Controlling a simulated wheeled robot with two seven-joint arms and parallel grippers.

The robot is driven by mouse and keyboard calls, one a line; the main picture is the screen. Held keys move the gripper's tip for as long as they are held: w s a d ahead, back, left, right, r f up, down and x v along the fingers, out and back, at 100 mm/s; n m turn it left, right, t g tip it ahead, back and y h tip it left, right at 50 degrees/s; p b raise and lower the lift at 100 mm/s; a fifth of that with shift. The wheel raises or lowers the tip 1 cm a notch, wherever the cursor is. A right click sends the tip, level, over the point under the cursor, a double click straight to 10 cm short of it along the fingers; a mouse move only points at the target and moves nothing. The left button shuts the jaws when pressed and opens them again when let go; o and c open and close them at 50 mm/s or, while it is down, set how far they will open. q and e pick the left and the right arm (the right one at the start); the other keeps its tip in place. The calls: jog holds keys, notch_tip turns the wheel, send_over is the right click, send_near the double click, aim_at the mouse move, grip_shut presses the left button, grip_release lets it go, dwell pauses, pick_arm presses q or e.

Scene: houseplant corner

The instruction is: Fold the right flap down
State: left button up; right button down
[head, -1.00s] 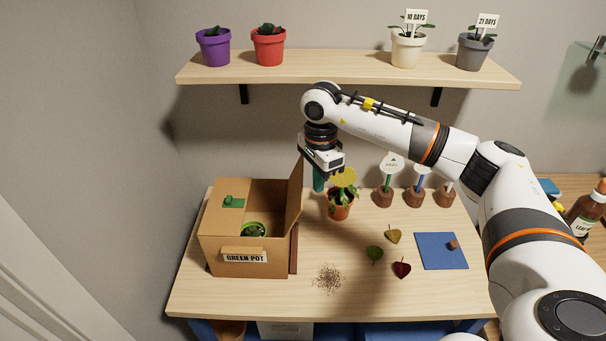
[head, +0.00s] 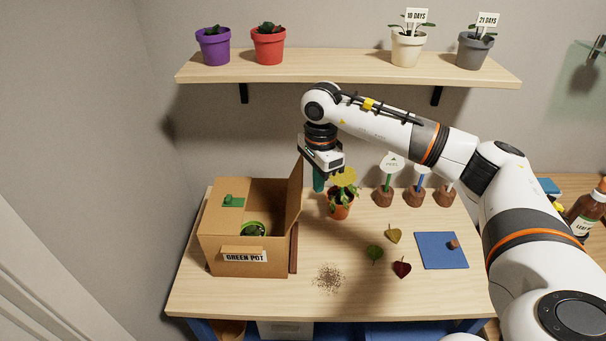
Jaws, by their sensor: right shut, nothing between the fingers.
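A cardboard box (head: 224,243) labelled "GREEN POT" stands at the left of the table. Its right flap (head: 294,199) stands up, nearly upright, along the right side of the opening. The left part of the top is covered by a flap (head: 216,219) lying flat with a green piece on it. A green pot (head: 254,229) shows inside through the open right part. My right gripper (head: 325,177) is shut and empty, pointing down just right of the raised flap's upper end. I cannot tell whether it touches the flap. My left gripper is out of view.
Several labelled markers (head: 388,197) stand behind on the right. Leaves (head: 374,253), loose soil (head: 328,278) and a blue mat (head: 434,252) lie on the table. A shelf (head: 340,68) with pots is above.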

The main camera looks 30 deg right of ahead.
aim_at(295, 199)
jog(key=shift+f+b, duration=1.15)
jog(key=shift+f, duration=0.4)
jog(key=shift+w+a, duration=0.45)
jog(key=shift+a, duration=0.3)
jog(key=shift+w+a, duration=0.45)
jog(key=shift+a, duration=0.3)
jog(key=shift+w+a, duration=0.45)
jog(key=shift+a, duration=0.3)
jog(key=w+a+b, duration=0.1)
jog(key=w+a, duration=0.2)
jog(key=a, duration=0.3)
jog(key=shift+w, duration=0.4)
notch_tip(295, 199, up, 9)
jog(key=p, duration=0.5)
